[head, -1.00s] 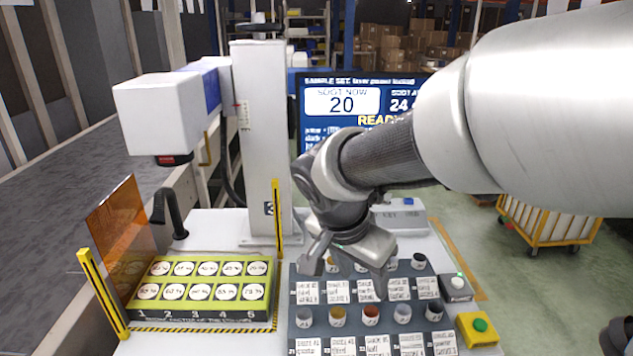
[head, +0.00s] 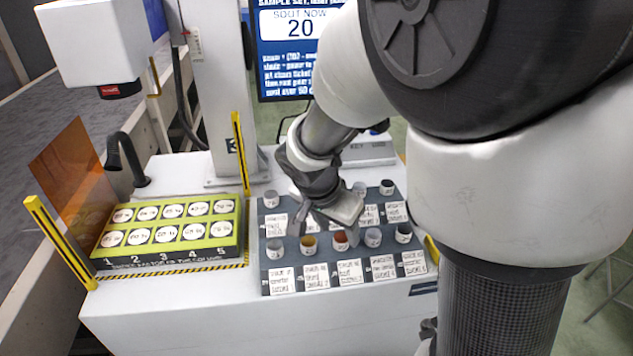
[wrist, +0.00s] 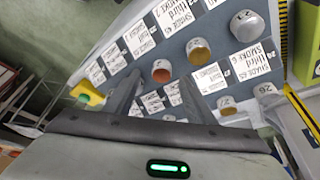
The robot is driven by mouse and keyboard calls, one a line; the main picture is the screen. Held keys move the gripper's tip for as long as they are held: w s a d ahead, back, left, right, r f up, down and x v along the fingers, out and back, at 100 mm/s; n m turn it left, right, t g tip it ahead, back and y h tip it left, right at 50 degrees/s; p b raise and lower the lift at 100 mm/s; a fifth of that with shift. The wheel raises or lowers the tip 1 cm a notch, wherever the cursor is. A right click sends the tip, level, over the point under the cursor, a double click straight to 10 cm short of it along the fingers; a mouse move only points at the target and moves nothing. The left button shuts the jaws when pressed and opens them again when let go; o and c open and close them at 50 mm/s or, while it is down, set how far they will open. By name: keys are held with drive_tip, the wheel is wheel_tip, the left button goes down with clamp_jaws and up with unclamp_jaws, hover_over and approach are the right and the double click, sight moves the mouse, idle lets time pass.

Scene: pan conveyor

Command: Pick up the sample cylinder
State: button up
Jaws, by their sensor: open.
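Small sample cylinders stand in two rows on a dark grey rack (head: 263,221); which one the task means cannot be told. The front row has a grey cylinder (head: 275,248), an amber one (head: 308,243), a reddish-orange one (head: 340,240), a pale one (head: 373,237) and a dark one (head: 403,232). My gripper (head: 325,226) is open and empty above the rack, over the gap between rows, near the amber and reddish cylinders. In the wrist view the reddish cylinder (wrist: 162,71) shows beyond the fingers, apart from them. Part of the back row is hidden behind my gripper.
A yellow-green numbered tray (head: 170,237) with white round spots sits left of the rack. A yellow-black post (head: 241,150) and an orange panel (head: 80,165) stand nearby. A screen (head: 290,50) is behind. The front table strip is clear.

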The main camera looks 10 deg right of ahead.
sight(341, 238)
drive_tip(key=b+x, duration=0.1)
drive_tip(key=x, duration=0.3)
drive_tip(key=shift+w+f, duration=0.1)
drive_tip(key=shift+w, duration=0.1)
drive_tip(key=c, duration=1.2)
